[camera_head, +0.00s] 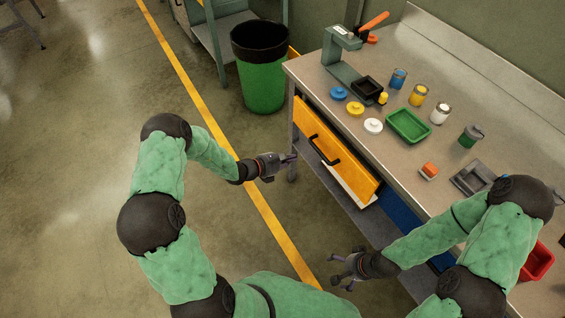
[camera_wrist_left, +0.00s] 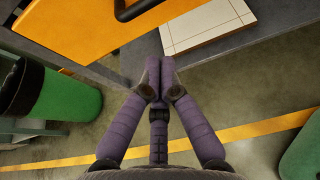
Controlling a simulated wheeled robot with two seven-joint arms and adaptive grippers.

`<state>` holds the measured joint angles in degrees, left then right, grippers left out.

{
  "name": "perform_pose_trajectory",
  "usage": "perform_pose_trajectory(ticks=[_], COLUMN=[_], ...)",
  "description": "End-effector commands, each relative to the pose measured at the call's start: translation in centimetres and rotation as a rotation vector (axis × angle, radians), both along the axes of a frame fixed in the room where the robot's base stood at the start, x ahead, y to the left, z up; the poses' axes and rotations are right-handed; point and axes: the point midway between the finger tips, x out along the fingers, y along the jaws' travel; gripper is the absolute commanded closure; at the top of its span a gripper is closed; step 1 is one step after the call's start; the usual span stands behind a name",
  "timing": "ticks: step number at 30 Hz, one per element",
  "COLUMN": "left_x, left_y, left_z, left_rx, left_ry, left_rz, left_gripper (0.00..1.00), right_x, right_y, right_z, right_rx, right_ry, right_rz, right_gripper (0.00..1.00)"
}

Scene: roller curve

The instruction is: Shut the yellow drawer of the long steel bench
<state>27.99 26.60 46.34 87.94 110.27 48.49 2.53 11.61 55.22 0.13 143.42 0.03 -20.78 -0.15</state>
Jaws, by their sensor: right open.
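The yellow drawer (camera_head: 328,141) is in the near side of the long steel bench (camera_head: 430,158). It has a black bar handle (camera_head: 323,149). Its front appears to stand out a little from the bench; how far is hard to tell. A pale panel shows below it in the left wrist view (camera_wrist_left: 208,28). My left gripper (camera_head: 292,158) is in front of the drawer's left part, apart from it. Its fingertips (camera_wrist_left: 158,80) are together with nothing between them. My right gripper (camera_head: 339,271) is open and empty, low in front of the bench.
A blue drawer (camera_head: 401,213) is right of the yellow one. On the bench top are a press (camera_head: 343,62), a green tray (camera_head: 408,125) and several jars. The floor in front is clear.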

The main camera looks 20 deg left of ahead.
Motion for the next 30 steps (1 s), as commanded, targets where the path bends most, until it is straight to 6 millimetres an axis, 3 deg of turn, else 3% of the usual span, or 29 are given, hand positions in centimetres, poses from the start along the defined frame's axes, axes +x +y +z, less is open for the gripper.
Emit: perform_pose_trajectory(ticks=[5, 12, 30], left_x=[2.5, 4.9, 6.3], left_y=[-2.0, -3.8, -4.8], left_z=[-1.5, -0.8, -0.5], left_rx=[0.000, 0.001, 0.001], left_ry=[-0.001, -0.001, -0.002], left_rz=[-0.004, -0.003, -0.002], left_gripper=[1.00, 1.00, 1.00], right_x=[0.0, 0.0, 0.0], right_y=[0.0, 0.0, 0.0], right_z=[-1.4, -2.3, -2.7], right_rx=[0.000, 0.000, 0.000], right_ry=[0.000, 0.000, 0.000], right_rz=[0.000, 0.000, 0.000], right_gripper=[0.00, 0.00, 0.00])
